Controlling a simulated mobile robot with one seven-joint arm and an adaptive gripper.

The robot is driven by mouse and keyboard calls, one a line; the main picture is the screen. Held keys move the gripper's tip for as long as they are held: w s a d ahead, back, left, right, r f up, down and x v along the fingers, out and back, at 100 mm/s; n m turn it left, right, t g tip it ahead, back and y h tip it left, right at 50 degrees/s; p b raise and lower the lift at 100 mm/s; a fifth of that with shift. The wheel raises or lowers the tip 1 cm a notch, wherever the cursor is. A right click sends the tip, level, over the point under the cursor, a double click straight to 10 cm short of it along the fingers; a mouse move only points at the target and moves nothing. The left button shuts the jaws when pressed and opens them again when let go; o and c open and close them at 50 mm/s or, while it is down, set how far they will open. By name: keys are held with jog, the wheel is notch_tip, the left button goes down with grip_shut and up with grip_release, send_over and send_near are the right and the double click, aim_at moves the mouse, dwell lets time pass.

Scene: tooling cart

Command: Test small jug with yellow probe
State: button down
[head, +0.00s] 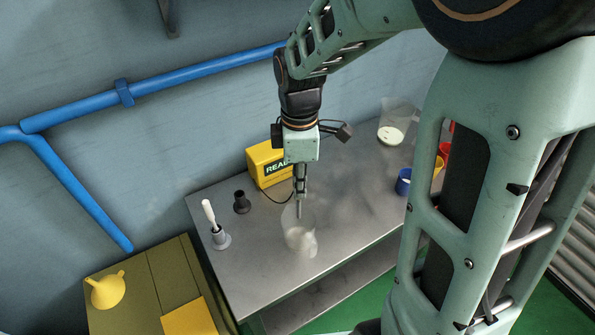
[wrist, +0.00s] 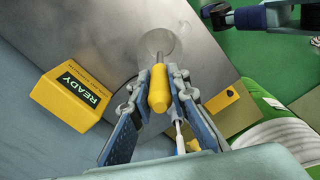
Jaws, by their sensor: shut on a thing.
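My gripper (head: 300,190) is shut on the yellow probe by its yellow handle, which shows between the fingers in the wrist view (wrist: 158,90). The probe's thin grey shaft (head: 298,210) points down over the small jug. The small jug (head: 301,241) is clear, with pale contents, and stands upright on the cart directly below my gripper. It also shows beyond the handle in the wrist view (wrist: 160,40). The shaft overlaps the jug's mouth in both views; how deep the tip sits is unclear. The yellow meter (head: 266,166) reads READY, and a dark cable runs from it.
A white-handled probe (head: 208,212) stands in a grey holder at the cart's left. A black holder (head: 241,202) beside it looks empty. A larger clear jug (head: 392,128) and a blue cup (head: 403,182) stand at right. A yellow funnel (head: 108,289) sits on the left cabinet.

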aim_at(299, 217)
jog(key=shift+f+b, duration=3.75)
jog(key=shift+f, duration=1.75)
jog(key=shift+r, duration=0.15)
notch_tip(299, 217, up, 14)
jog(key=p, duration=1.1)
jog(key=shift+p, duration=0.35)
